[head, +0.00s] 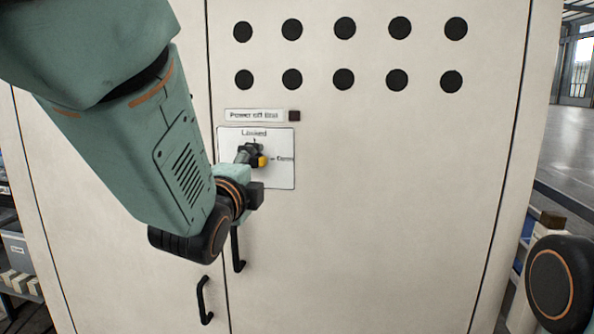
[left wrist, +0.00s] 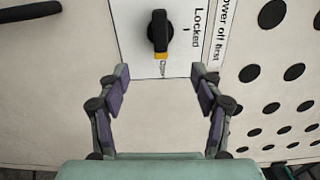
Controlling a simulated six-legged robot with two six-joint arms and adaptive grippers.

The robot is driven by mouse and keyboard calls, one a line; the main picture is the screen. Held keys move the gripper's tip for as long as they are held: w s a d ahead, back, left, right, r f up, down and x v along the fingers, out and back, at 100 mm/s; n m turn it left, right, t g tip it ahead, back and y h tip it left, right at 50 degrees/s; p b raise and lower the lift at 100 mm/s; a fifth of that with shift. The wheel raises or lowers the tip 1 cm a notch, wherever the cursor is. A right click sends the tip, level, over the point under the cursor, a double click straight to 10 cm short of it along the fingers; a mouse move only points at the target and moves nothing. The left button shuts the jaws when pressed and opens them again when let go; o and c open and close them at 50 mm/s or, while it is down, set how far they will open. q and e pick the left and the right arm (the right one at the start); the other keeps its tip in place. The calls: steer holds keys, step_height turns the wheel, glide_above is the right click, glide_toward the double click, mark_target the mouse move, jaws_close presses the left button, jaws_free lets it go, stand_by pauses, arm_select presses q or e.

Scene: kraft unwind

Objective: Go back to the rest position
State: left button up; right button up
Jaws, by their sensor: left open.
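A black rotary knob with a yellow tip (head: 262,161) sits on a white label plate (head: 284,176) on the cabinet door. It also shows in the left wrist view (left wrist: 159,30). Its yellow tip points to the side word that looks like "Open", away from "Locked". My left gripper (head: 243,157) is in front of the plate, partly hidden behind its own wrist. In the left wrist view its two fingers (left wrist: 160,80) are spread wide with nothing between them; the knob lies beyond the fingertips. My right gripper is out of view.
The cream cabinet (head: 380,220) fills the middle. Black door handles (head: 205,300) stick out below my left wrist. A "Power off first" label (head: 254,115) and rows of round black holes (head: 344,28) are above. Shelving with boxes (head: 15,250) stands at left; open floor (head: 572,150) shows at right.

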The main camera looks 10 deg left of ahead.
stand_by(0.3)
arm_select(q)
steer(key=s+a+f+n+g+b, duration=0.1)
steer(key=s+a+f+n+g, duration=0.25)
steer(key=f, duration=0.85)
steer(key=s+f+n+g+b, duration=0.25)
steer(key=s+f+n, duration=0.35)
steer(key=f, duration=0.5)
steer(key=s+a+f+n+g+b, duration=0.1)
steer(key=s+f+n+g, duration=0.35)
steer(key=f, duration=0.75)
steer(key=s+a+f+n+g+b, duration=0.1)
steer(key=s+f+n+g+b, duration=0.4)
steer(key=s+f, duration=2)
steer(key=s+g+b, duration=0.1)
steer(key=s+g, duration=0.1)
steer(key=s, duration=0.1)
steer(key=shift+s+a+f+y, duration=0.15)
steer(key=shift+a+f+y, duration=0.15)
steer(key=shift+a+f, duration=0.1)
steer(key=shift+g, duration=0.25)
